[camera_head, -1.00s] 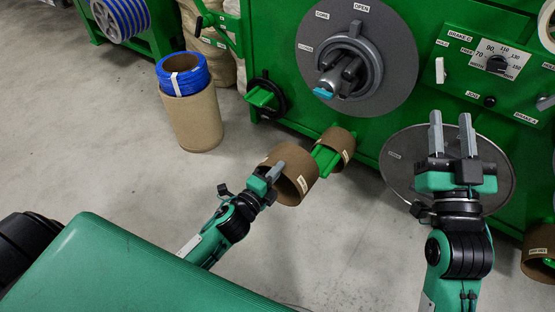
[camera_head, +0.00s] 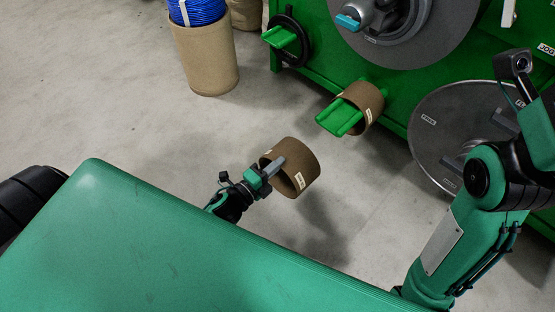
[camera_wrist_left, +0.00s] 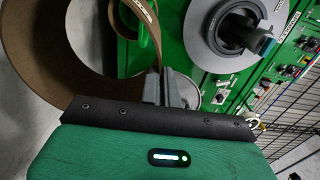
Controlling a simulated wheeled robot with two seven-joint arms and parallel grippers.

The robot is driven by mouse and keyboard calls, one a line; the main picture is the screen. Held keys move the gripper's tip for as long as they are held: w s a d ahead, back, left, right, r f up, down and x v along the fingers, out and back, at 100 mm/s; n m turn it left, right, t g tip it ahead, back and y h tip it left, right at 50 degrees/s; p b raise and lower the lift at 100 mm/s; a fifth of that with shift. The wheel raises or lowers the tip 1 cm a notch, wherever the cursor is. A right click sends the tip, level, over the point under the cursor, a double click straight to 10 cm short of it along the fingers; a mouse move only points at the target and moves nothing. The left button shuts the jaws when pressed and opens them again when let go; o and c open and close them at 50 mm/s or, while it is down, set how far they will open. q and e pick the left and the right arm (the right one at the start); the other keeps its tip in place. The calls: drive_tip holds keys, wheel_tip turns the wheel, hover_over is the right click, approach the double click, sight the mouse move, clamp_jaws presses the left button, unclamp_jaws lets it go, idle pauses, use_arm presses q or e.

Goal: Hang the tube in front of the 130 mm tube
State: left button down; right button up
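A brown cardboard tube (camera_head: 309,184) with pale labels is held off the floor, its open end facing lower left. My left gripper (camera_head: 275,168) is shut on its wall, one grey finger showing inside the opening. In the left wrist view the tube (camera_wrist_left: 40,65) curves large at the left, and its wall runs to the gripper's grey fingers (camera_wrist_left: 168,88). Another brown tube (camera_head: 374,102), labelled but unreadable, hangs around a green two-bar holder (camera_head: 340,118) on the machine. The held tube is apart from it, nearer me. My right gripper (camera_head: 468,138) seems open and empty, partly hidden by its arm.
The green machine (camera_head: 318,50) stands behind, with a grey flange and spindle (camera_head: 384,14) above the holder. A grey disc (camera_head: 432,128) leans at the right. A cardboard drum (camera_head: 207,60) with blue cable (camera_head: 199,10) stands back left. Floor around the held tube is clear.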

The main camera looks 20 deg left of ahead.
use_arm(q)
drive_tip(key=b+x, duration=0.3)
drive_tip(key=x, duration=1.9)
drive_tip(key=shift+w, duration=0.35)
idle(1.5)
drive_tip(key=shift+d, duration=0.15)
idle(0.4)
drive_tip(key=shift+b+x, duration=0.35)
drive_tip(key=shift+x, duration=0.95)
idle(1.3)
